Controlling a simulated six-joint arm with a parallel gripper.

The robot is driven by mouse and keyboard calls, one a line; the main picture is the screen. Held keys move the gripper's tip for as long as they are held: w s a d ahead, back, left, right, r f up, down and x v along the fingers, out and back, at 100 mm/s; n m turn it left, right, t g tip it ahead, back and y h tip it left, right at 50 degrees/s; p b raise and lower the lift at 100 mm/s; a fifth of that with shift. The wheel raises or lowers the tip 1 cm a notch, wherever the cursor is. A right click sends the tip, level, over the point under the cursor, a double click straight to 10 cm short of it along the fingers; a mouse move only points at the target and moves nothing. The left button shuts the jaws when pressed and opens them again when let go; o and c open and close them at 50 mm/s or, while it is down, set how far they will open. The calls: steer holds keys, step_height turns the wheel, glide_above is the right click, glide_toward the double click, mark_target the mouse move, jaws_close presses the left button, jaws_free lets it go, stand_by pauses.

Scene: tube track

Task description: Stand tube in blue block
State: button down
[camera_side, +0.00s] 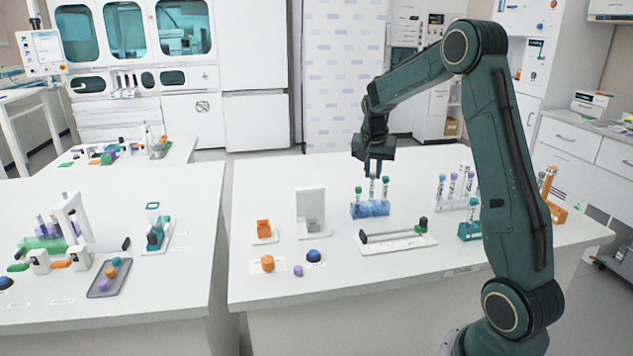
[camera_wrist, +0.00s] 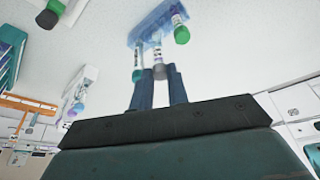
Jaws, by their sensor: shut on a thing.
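The translucent blue block (camera_side: 370,209) stands on the right-hand table, and it also shows at the top of the wrist view (camera_wrist: 150,24). My gripper (camera_side: 373,172) is above its middle, pointing down. In the wrist view its two fingers (camera_wrist: 160,88) are shut on a tube (camera_wrist: 158,71) with a greyish cap. The tube is upright over the middle of the block; I cannot tell how deep its lower end sits. A green-capped tube (camera_side: 358,191) and a teal-capped tube (camera_side: 386,186) stand in the block on either side. The teal cap (camera_wrist: 137,75) is close beside one finger.
A white rack (camera_side: 450,203) with several purple-capped tubes and a teal block (camera_side: 470,231) stand to the right. A white track base (camera_side: 397,243) with a dark rail lies in front. A pale upright stand (camera_side: 311,208) is to the left. The table behind the block is clear.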

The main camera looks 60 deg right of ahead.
steer(key=shift+f, duration=1.15)
stand_by(0.4)
steer(key=c, duration=1.3)
jaws_free()
steer(key=shift+r, duration=0.1)
steer(key=v, duration=1.3)
steer(key=shift+s+a+r, duration=0.1)
steer(key=shift+a+r, duration=0.05)
steer(key=shift+r, duration=0.15)
